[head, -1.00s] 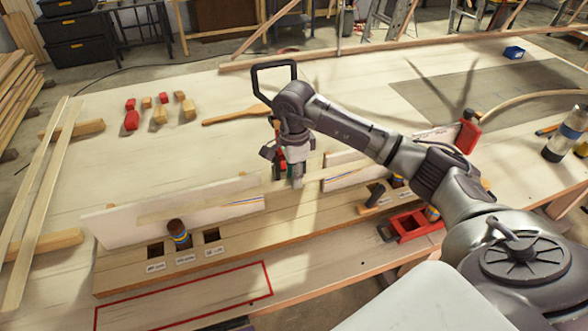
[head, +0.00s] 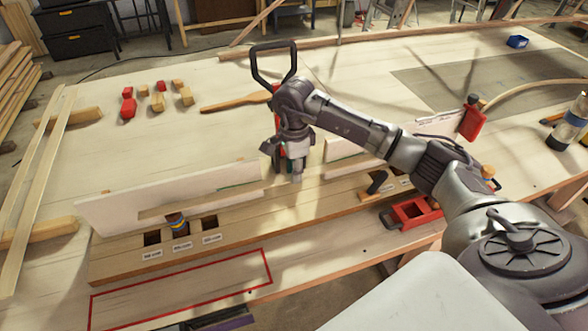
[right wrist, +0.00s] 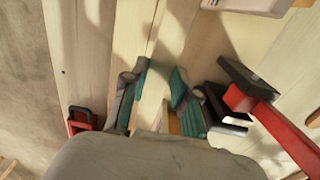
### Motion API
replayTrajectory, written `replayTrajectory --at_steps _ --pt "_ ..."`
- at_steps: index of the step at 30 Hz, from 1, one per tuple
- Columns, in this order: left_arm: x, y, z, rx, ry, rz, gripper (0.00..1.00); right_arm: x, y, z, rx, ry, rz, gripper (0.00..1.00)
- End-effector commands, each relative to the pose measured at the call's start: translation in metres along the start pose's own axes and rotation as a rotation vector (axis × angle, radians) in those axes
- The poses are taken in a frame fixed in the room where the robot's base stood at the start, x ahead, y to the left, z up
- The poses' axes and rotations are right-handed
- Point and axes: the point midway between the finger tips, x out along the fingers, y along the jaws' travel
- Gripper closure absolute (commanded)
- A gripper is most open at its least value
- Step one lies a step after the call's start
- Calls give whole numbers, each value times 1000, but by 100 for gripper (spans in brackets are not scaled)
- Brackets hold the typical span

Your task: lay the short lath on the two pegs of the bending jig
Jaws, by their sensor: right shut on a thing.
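The short lath (head: 200,202) is a pale thin strip, running left from my right gripper (head: 294,172) in front of a white panel. My right gripper is shut on it; in the right wrist view the lath (right wrist: 154,95) lies between the teal finger pads (right wrist: 157,98). The bending jig (head: 120,265) is a long wooden block with labelled square slots. A dark peg with blue and yellow bands (head: 178,224) stands at its left part, close under the lath. I cannot tell whether they touch. The second peg is not clearly seen. My left gripper is out of view.
White panels (head: 110,212) stand upright behind the jig. A red clamp (head: 410,212) sits right of it, and another red tool (head: 472,121) farther back. Small red and wooden blocks (head: 128,106) lie at the back left. A red-outlined rectangle (head: 268,270) marks the front.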

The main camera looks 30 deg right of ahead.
Motion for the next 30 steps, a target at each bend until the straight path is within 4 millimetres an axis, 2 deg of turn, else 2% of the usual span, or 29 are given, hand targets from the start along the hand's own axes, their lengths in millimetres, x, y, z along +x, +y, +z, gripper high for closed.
replayTrajectory --at_steps 11,12,17,23,26,30 --pt "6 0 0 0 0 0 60 6 0 0 0 0 0 100" --pt "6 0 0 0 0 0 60 6 0 0 0 0 0 70" --pt "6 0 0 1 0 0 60 6 0 0 0 0 0 43" --pt "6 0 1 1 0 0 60 6 0 0 0 0 0 42" --pt "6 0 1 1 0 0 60 6 0 0 0 0 0 33" --pt "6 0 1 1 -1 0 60 6 0 0 0 0 0 33"
